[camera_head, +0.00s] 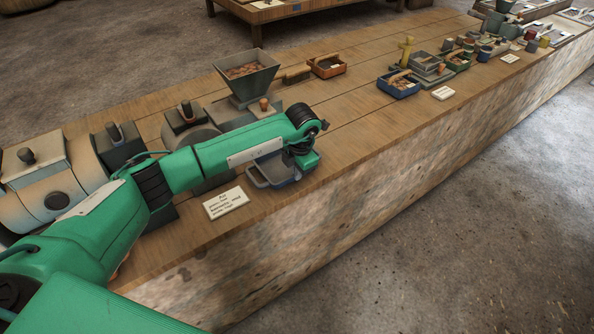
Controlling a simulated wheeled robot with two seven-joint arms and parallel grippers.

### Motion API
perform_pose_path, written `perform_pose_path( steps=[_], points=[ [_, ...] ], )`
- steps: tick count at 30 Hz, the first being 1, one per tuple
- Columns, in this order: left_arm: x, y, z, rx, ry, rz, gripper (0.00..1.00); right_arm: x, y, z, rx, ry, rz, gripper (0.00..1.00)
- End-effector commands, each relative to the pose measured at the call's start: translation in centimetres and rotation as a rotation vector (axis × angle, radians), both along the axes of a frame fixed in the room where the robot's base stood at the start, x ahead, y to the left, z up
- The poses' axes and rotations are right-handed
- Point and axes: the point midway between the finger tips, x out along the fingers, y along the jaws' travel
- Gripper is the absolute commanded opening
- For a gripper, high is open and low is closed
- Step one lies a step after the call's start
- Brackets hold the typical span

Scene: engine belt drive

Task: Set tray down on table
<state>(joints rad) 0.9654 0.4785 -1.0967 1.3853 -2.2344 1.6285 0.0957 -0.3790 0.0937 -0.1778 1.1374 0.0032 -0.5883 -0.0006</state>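A small grey-blue tray (262,182) shows at the near edge of the wooden table (345,165), just below my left forearm. My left arm reaches in from the lower left, and its wrist bends down at the tray's right end. My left gripper (299,153) is at the tray's right side, mostly hidden by the wrist; its fingers are too small and dark to show whether they are open or shut on the tray. I cannot tell whether the tray rests fully on the table. My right gripper is not in view.
A machine with a hopper (247,76) stands behind my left arm. A white label card (225,202) lies left of the tray. An orange-brown box (327,66) and a blue box (398,84) stand farther along. Bare tabletop lies right of the tray.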

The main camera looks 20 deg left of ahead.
Motion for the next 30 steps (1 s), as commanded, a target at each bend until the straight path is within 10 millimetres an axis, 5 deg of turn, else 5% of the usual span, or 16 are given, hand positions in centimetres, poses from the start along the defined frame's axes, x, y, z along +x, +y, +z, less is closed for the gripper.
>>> perform_pose_path(
  steps=[4,17,20,23,30],
  points=[
    [0.0,0.0,0.0,0.0,0.0,0.0,0.24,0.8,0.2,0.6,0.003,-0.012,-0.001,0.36],
    [0.0,0.0,0.6,0.0,-0.002,0.0,0.24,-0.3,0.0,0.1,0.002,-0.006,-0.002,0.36],
    [0.0,-0.2,2.4,-0.001,-0.005,-0.002,0.24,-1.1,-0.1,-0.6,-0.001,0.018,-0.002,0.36],
    [-0.2,-0.4,4.7,-0.001,-0.006,-0.002,0.24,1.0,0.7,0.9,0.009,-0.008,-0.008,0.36],
    [-0.6,-0.8,9.6,0.0,-0.004,0.0,0.24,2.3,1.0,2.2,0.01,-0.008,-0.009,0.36]
  ],
)
